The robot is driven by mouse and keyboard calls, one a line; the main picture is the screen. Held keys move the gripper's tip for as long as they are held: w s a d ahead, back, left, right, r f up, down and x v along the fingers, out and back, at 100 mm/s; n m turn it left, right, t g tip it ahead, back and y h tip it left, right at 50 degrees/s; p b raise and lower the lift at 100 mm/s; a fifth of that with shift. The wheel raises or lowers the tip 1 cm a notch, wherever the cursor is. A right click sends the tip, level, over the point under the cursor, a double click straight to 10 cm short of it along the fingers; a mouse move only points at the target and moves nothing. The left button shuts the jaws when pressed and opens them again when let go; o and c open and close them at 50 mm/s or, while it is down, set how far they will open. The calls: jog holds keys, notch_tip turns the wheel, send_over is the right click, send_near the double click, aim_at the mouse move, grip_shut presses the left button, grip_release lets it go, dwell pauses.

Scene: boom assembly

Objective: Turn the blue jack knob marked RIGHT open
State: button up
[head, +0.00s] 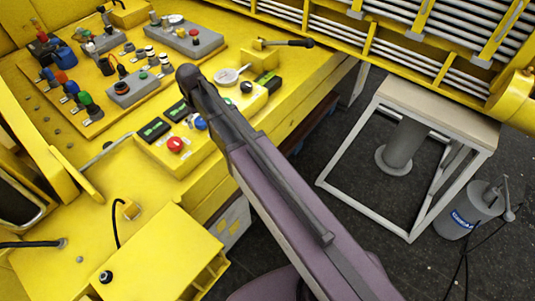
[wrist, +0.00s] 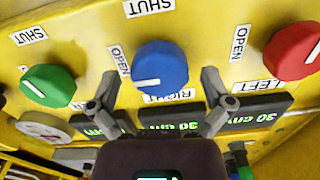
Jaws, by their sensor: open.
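The blue knob (wrist: 160,66) is at the centre of the wrist view, with a white pointer line on its lower left pointing left. A tag reading RIGHT (wrist: 168,97) is below it, SHUT (wrist: 148,7) above, and OPEN (wrist: 119,60) to its left. My gripper (wrist: 160,76) is open, one finger on each side of the knob. I cannot tell whether the fingers touch it. In the head view the blue knob (head: 200,123) shows only partly beside my arm, which hides some of the panel.
A red knob (wrist: 292,52) marked LEFT is to the right and a green knob (wrist: 48,85) to the left. Digital displays (wrist: 180,123) and a round gauge (wrist: 43,129) lie below the knobs. A yellow bench (head: 60,130) carries several switches. A white-framed stand (head: 440,115) is at right.

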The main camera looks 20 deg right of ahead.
aim_at(201, 120)
jog(key=m, duration=0.7)
jog(key=shift+m, duration=0.3)
notch_tip(201, 120, up, 14)
jog(key=p, duration=1.4)
jog(key=s+d+f+n+b, duration=0.1)
jog(key=s+d+f+b, duration=0.6)
jog(key=d+f+b, duration=0.2)
jog(key=s+d+f+b, duration=0.8)
jog(key=d+f+b, duration=0.2)
jog(key=f+b, duration=0.2)
jog(key=shift+d+f+n+b, duration=0.25)
jog(key=shift+f+n+b, duration=0.15)
dwell(0.3)
